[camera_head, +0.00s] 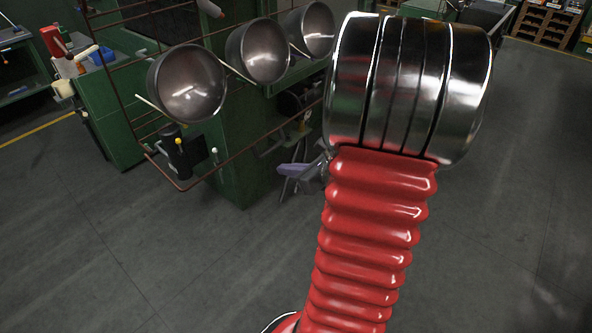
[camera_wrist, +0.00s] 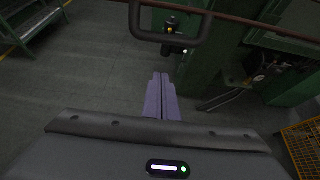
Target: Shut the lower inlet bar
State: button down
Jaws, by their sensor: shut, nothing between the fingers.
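My gripper (camera_wrist: 160,76) has pale purple fingers that are shut together and empty. In the head view it (camera_head: 287,170) shows small, left of my arm and to the right of a black valve unit (camera_head: 182,157). That unit has a yellow-tipped lever (camera_head: 178,141) and a white-tipped lever (camera_head: 214,151). The unit also shows in the wrist view (camera_wrist: 171,32), beyond the fingertips and apart from them. A second fitting with pale knobs (camera_wrist: 260,77) is to the right of the fingers. I cannot tell which lever is the lower inlet bar.
A thin brown rail (camera_head: 247,150) runs in front of the green machine (camera_head: 232,182). Three metal bowls (camera_head: 190,86) hang above it. An orange crate (camera_wrist: 303,145) stands at the lower right of the wrist view. The floor at the left front is clear.

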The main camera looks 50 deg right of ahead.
jog(key=shift+w+a+r, duration=0.1)
jog(key=shift+w+r, duration=1.2)
jog(key=shift+w, duration=0.25)
jog(key=shift+s+r, duration=0.1)
jog(key=shift+r, duration=0.15)
